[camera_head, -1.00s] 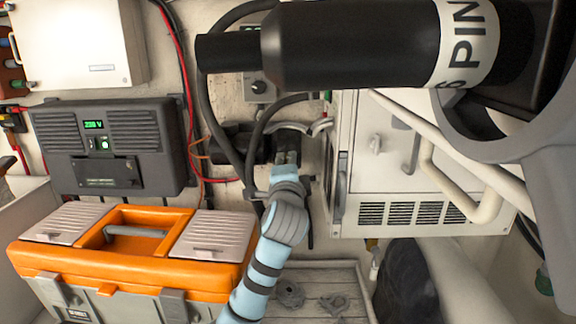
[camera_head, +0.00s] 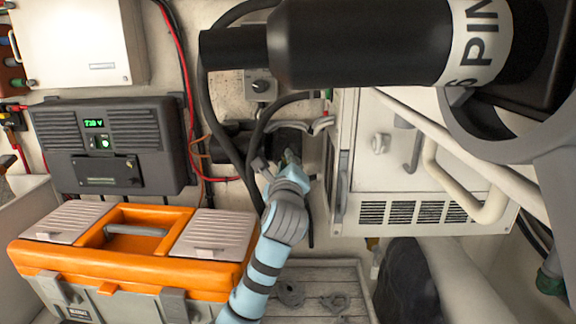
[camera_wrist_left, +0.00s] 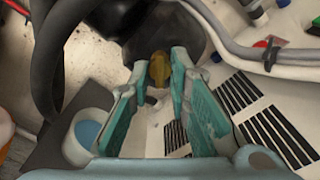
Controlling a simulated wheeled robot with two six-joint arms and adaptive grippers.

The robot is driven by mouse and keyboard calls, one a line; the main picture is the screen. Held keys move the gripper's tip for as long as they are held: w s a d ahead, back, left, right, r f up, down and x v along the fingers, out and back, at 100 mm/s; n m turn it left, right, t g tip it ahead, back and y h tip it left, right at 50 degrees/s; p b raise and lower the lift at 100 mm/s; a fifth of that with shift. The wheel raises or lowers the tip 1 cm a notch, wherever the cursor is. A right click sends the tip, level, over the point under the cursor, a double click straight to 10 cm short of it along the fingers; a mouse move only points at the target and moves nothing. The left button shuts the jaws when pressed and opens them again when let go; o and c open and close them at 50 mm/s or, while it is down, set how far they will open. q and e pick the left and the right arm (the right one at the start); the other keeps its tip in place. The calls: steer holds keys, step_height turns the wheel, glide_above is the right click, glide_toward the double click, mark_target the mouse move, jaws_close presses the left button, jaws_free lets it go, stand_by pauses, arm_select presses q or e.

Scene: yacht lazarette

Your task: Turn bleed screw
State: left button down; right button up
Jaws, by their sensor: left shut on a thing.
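The bleed screw (camera_wrist_left: 159,70) is a small brass-coloured piece at the end of a dark round housing (camera_wrist_left: 160,32) in the left wrist view. My left gripper (camera_wrist_left: 158,72) has its two teal fingertips on either side of the screw and is shut on it. In the head view my left gripper (camera_head: 288,160) is at the dark fitting on the back wall, under a black hose. The screw cannot be made out there, as the gripper and hose cover that spot. My right gripper is not in view.
An orange toolbox (camera_head: 88,262) stands at the lower left, below a dark unit (camera_head: 60,150) with a green display. A white vented cabinet (camera_head: 395,185) is right of the gripper. A large black cylinder (camera_head: 350,45) with a lettered white band crosses the upper right, close to the camera.

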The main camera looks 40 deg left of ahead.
arm_select(q)
steer(key=shift+a+r+m, duration=0.1)
steer(key=shift+m, duration=2.05)
steer(key=shift+r+m, duration=0.1)
steer(key=shift+m, duration=2.05)
steer(key=c, duration=1.6)
jaws_free()
steer(key=shift+f, duration=0.1)
steer(key=shift+o, duration=0.6)
steer(key=shift+f, duration=0.1)
steer(key=v, duration=0.7)
steer(key=shift+s+d, duration=0.2)
steer(key=shift+d, duration=0.05)
